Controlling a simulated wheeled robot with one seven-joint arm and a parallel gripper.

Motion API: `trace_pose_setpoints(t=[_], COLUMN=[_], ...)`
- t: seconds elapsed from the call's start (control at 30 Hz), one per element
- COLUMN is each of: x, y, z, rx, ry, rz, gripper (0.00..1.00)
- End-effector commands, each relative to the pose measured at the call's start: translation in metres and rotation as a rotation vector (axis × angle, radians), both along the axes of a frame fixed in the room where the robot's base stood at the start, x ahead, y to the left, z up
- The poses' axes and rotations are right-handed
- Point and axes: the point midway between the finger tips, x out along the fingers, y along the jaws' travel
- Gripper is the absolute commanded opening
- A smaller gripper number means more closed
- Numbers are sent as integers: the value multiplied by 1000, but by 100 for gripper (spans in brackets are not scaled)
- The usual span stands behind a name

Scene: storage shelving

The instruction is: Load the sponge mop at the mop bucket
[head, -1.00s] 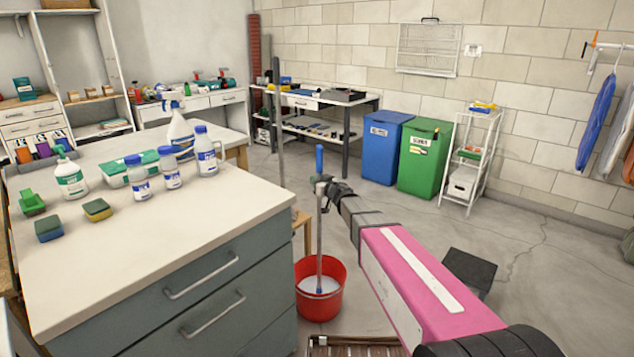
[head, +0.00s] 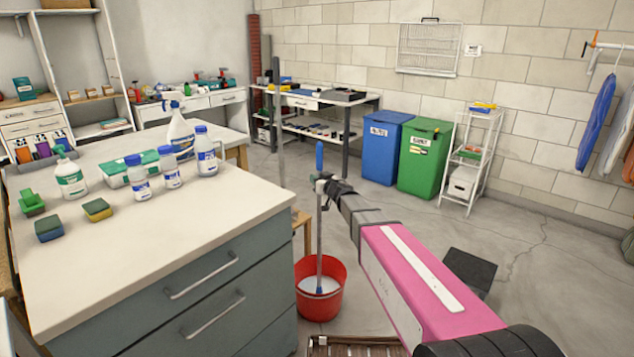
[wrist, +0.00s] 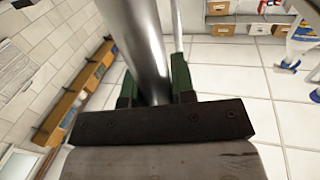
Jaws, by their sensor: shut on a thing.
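The mop's pole (head: 319,240) stands nearly upright, with a blue grip at its top. Its lower end goes down into the red bucket (head: 335,305), which stands on the floor and holds pale liquid. The sponge head is hidden in the liquid. My gripper (head: 322,184) is shut on the pole just below the blue grip, and my pink arm reaches in from the lower right. In the wrist view the grey metal pole (wrist: 147,45) passes between the dark green fingers of my gripper (wrist: 155,92).
A counter (head: 230,225) with bottles and sponges stands left of the bucket. A slatted wooden piece (head: 350,346) lies in front of it. Blue (head: 380,147) and green bins (head: 422,157) and a white rack (head: 467,165) stand farther back. Floor to the right is mostly clear.

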Motion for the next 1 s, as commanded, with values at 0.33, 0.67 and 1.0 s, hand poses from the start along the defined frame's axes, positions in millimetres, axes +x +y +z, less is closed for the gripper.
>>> trace_pose_setpoints(t=[0.33, 0.67, 1.0], x=[-1, -1, 0], y=[0, 0, 0], z=[26, 48, 60], rx=[1, 0, 1], ry=[-2, -1, -1], rz=[-1, 0, 0], gripper=[0, 0, 0])
